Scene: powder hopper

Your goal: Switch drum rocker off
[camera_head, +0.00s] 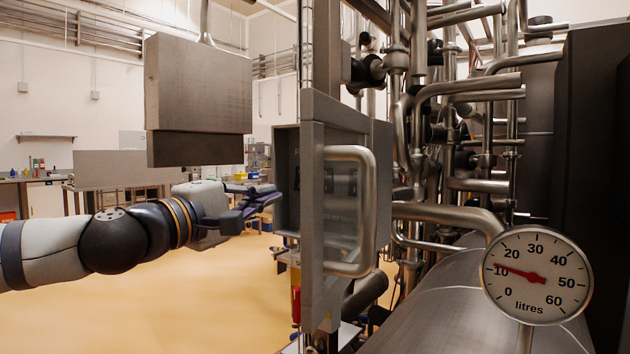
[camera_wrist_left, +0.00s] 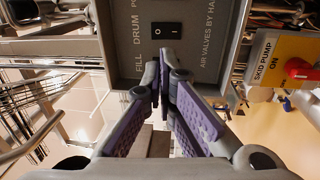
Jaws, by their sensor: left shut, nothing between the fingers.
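A black rocker switch (camera_wrist_left: 167,30) sits on the grey panel in the left wrist view, next to the word DRUM. Which side of it is pressed in is too small to tell. My left gripper (camera_wrist_left: 163,80) is shut and empty, with its purple-padded fingers pointing at the panel just below the rocker in the picture. In the head view my left gripper (camera_head: 272,197) reaches in from the left, close to the grey control box (camera_head: 287,165). The box's front is largely hidden behind its metal frame. My right gripper is not in view.
A thick handle (camera_head: 369,210) stands on the metal frame right of my gripper. A round litres gauge (camera_head: 537,275) points near 10. A red knob (camera_wrist_left: 300,68) on a yellow SKID PUMP plate is at the right of the wrist view. A steel box (camera_head: 198,85) hangs above my arm.

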